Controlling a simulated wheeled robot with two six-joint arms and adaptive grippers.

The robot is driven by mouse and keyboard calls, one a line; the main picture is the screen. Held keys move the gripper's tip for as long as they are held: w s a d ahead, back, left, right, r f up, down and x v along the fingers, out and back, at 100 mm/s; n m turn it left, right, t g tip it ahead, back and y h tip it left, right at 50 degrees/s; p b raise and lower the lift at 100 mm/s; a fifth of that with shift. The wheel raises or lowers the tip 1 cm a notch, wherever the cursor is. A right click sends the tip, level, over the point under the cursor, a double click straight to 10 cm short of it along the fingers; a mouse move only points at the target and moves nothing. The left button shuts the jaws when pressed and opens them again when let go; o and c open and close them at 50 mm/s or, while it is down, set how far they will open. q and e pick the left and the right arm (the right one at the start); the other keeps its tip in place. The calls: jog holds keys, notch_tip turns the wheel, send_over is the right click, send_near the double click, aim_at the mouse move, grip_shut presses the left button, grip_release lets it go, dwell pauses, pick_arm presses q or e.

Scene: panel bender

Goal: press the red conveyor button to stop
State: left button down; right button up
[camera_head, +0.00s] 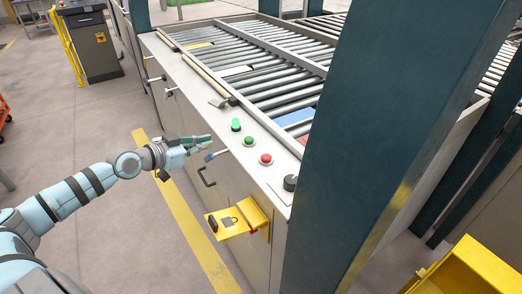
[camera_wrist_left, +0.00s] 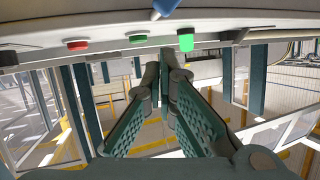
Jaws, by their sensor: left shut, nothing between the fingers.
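The red button (camera_head: 266,159) sits on the light top edge of the conveyor cabinet, nearest to the black knob (camera_head: 290,183). A green button (camera_head: 249,141) and a taller green one (camera_head: 236,125) sit farther along the same edge. The red button also shows at the upper left of the left wrist view (camera_wrist_left: 77,45). My left gripper (camera_head: 210,137) is shut and empty. It is left of the buttons, beside the cabinet's front, apart from the red button. In the left wrist view its fingertips (camera_wrist_left: 165,62) meet below the green buttons. My right gripper is not in view.
The roller conveyor (camera_head: 270,60) lies behind the buttons. A dark teal post (camera_head: 380,130) stands close on the right. A yellow bracket with a padlock sign (camera_head: 230,221) juts from the cabinet front, below a door handle (camera_head: 205,178). The floor at left is open.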

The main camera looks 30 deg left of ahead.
pick_arm(q)
jog(key=s+d+r+m+h, duration=0.2)
jog(key=d+r+h, duration=0.2)
jog(key=d, duration=0.6)
jog(key=shift+r+g+h, duration=0.3)
jog(key=shift+r+g, duration=0.1)
jog(key=shift+r, duration=0.25)
jog(key=p, duration=0.2)
send_over(266, 157)
jog(key=s+a, duration=0.1)
jog(key=s, duration=0.1)
notch_tip(266, 157, down, 2)
jog(key=shift+s+a+f, duration=0.1)
jog(key=f, duration=0.2)
jog(key=f+b, duration=0.1)
jog(key=shift+w+d+f, duration=0.25)
jog(key=shift+w+d, duration=0.05)
jog(key=shift+w, duration=0.1)
jog(key=shift+s+a+f, duration=0.1)
jog(key=shift+a+f, duration=0.05)
jog(key=shift+f, duration=0.3)
